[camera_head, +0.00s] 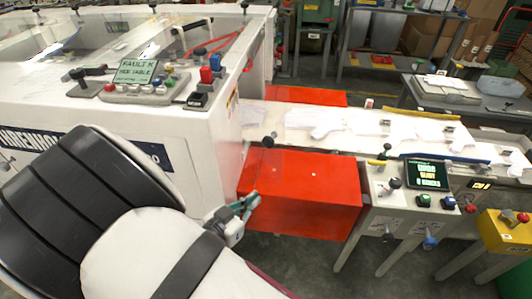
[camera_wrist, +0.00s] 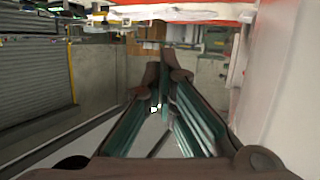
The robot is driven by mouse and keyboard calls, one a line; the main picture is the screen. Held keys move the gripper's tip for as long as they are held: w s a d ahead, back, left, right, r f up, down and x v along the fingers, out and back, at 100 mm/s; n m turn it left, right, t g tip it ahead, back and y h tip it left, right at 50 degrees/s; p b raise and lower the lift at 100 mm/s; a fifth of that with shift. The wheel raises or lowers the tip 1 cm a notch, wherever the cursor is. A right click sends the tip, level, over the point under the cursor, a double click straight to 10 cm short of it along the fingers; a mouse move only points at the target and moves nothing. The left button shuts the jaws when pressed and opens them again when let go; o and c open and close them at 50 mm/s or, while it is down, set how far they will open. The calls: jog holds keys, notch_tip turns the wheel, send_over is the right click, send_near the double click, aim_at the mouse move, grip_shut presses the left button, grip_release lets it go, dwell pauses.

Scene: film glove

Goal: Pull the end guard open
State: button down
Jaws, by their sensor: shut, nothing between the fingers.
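A red guard panel (camera_head: 305,190) stands at the end of the large white machine (camera_head: 190,130), below the white glove belt. I take it to be the end guard, though I cannot be sure. A black round knob (camera_head: 268,141) shows at its upper left edge. My gripper (camera_head: 256,197) is at the panel's lower left, in front of its face. I cannot tell whether it touches the panel. In the wrist view, the fingers (camera_wrist: 161,66) are drawn together and hold nothing. A red edge (camera_wrist: 190,3) runs along the top of that view.
A control box with a green screen (camera_head: 427,174) stands right of the red panel. A yellow box with knobs (camera_head: 505,231) is at the far right. White gloves (camera_head: 325,124) lie on the belt behind. Grey floor (camera_head: 300,262) is open below the panel.

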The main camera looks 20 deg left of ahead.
jog(key=s+a+r+t+y, duration=0.1)
jog(key=a+r+t, duration=0.2)
jog(key=a+r, duration=0.3)
jog(key=b, duration=1)
send_near(269, 144)
jog(key=shift+n, duration=0.3)
jog(key=w, duration=0.5)
jog(key=shift+a+f, duration=0.25)
jog(key=shift+f, duration=0.05)
jog(key=shift+w+d+r+b, duration=0.15)
jog(key=shift+w+b, duration=0.35)
jog(key=shift+w, duration=0.5)
jog(key=shift+w+d+r+n+y+p, duration=0.1)
jog(key=shift+w+d+n+y+p, duration=0.45)
jog(key=shift+y, duration=0.35)
jog(key=shift+w+d+p, duration=0.25)
jog(key=shift+w+p, duration=0.15)
jog(key=shift+w, duration=0.3)
jog(key=shift+s, duration=0.1)
